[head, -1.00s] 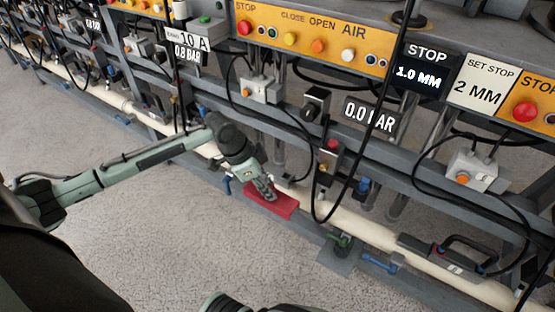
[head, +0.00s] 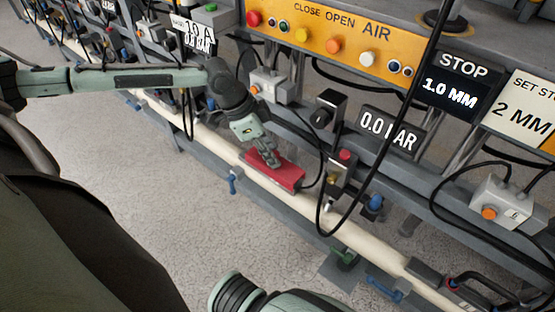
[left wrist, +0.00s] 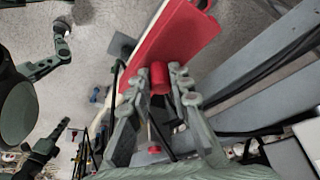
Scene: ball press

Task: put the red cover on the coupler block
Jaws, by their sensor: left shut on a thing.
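The red cover (head: 278,174) is a flat red piece with a raised grip, at the centre of the head view. My left gripper (head: 265,157) is shut on its grip from above. In the left wrist view, the red cover (left wrist: 178,38) extends beyond the fingertips, and its round red grip sits between the fingers of my left gripper (left wrist: 160,80). In the head view the cover overlaps the cream pipe; I cannot tell whether it touches anything below. I cannot make out the coupler block; the cover may hide it.
The cream pipe (head: 385,254) runs diagonally along the bench's lower rail. A small valve box with a red button (head: 345,155) stands right of the cover. A black cable (head: 330,229) loops nearby. A blue handle (head: 232,180) is at left. The floor in front is clear.

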